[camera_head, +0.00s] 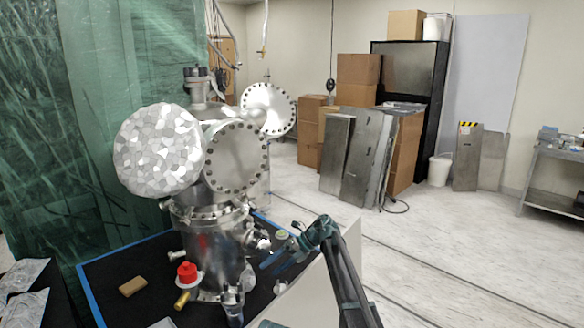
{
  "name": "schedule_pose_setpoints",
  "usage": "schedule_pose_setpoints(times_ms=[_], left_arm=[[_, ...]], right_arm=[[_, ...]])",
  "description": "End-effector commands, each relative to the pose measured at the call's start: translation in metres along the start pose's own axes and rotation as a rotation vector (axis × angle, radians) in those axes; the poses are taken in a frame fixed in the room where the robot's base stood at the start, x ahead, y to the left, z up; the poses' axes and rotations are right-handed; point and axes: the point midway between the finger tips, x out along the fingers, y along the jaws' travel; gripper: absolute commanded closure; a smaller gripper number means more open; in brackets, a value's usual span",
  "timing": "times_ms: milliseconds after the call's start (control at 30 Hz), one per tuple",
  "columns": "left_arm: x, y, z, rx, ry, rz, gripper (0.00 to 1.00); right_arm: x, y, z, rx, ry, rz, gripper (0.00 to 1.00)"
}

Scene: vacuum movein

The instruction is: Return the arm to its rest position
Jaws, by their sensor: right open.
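My right arm (343,275) comes in from the bottom right. Its gripper (272,253) points left and is open, close to the lower right side of the steel vacuum chamber (214,245) in the picture. I cannot tell whether the fingertips touch the small fittings there. I see nothing held between the fingers. My left gripper is not in view.
The chamber stands on a black, blue-edged table with a red-capped part (187,272) and a brown block (133,286). A green curtain (60,130) hangs at left. Cardboard boxes (357,82) and metal panels (357,155) stand behind. The floor at right is clear.

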Motion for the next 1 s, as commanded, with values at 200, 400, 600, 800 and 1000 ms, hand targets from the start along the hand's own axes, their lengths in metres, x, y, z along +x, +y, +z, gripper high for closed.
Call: schedule_pose_setpoints(times_ms=[200, 400, 600, 800, 1000], left_arm=[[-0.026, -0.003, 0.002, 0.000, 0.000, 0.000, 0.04], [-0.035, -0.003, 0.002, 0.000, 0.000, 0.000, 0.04], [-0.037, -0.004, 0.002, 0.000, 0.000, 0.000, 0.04], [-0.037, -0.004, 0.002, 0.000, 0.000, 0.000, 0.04], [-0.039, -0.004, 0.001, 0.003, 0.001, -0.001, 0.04]], right_arm=[[-0.039, 0.003, 0.001, -0.001, -0.001, -0.001, 0.28], [-0.055, 0.001, 0.001, 0.000, -0.001, -0.001, 0.28], [-0.059, 0.000, 0.000, -0.001, 0.000, -0.001, 0.28], [-0.059, 0.000, 0.000, -0.002, 0.000, -0.001, 0.28], [-0.059, 0.004, -0.003, -0.002, -0.002, 0.002, 0.28]])
